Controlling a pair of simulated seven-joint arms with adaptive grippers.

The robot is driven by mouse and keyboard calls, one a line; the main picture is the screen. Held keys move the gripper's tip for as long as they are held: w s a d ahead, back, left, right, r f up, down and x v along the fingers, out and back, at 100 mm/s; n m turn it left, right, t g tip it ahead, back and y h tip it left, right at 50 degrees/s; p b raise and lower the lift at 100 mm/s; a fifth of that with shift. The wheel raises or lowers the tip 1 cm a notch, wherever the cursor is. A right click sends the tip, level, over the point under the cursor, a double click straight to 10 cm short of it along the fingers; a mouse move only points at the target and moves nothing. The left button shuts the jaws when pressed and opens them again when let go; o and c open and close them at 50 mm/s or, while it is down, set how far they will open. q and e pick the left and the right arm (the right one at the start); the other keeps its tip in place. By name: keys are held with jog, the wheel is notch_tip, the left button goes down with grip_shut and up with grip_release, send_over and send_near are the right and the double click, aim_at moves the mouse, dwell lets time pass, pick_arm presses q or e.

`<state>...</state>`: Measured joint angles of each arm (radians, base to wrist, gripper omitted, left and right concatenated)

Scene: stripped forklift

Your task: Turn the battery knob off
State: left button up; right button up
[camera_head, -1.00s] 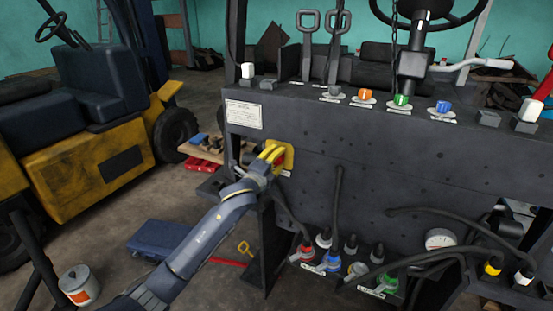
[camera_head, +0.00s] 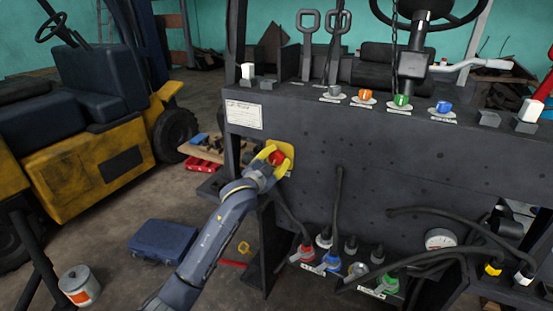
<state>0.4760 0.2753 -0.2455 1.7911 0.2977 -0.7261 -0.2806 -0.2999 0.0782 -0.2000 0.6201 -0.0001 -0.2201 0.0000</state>
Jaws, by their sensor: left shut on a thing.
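The battery knob (camera_head: 277,157) is red and sits on a yellow plate (camera_head: 287,150) at the left end of the dark forklift panel. My left gripper (camera_head: 272,158) has yellow fingers and reaches up to it from the lower left. Its fingers are shut on the red knob, one on each side, and hide part of it. The knob's exact angle is hard to read. My right gripper is not in view.
Coloured knobs (camera_head: 365,97) and white switches line the panel's top. Below are cable connectors (camera_head: 330,262), hoses and a gauge (camera_head: 440,238). A blue case (camera_head: 163,241) and a tin (camera_head: 78,285) stand on the floor. A yellow forklift (camera_head: 95,150) is at the left.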

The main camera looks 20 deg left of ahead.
pick_arm(q)
jog(key=shift+d+r+n, duration=0.15)
jog(key=shift+n, duration=1.15)
jog(key=shift+r+n, duration=0.1)
jog(key=shift+n, duration=0.2)
jog(key=o, duration=1.3)
jog(key=shift+s+f, duration=0.1)
jog(key=shift+f, duration=0.1)
jog(key=s+a, duration=0.2)
jog(key=s, duration=0.9)
jog(key=shift+s, duration=0.3)
jog(key=shift+a, duration=0.1)
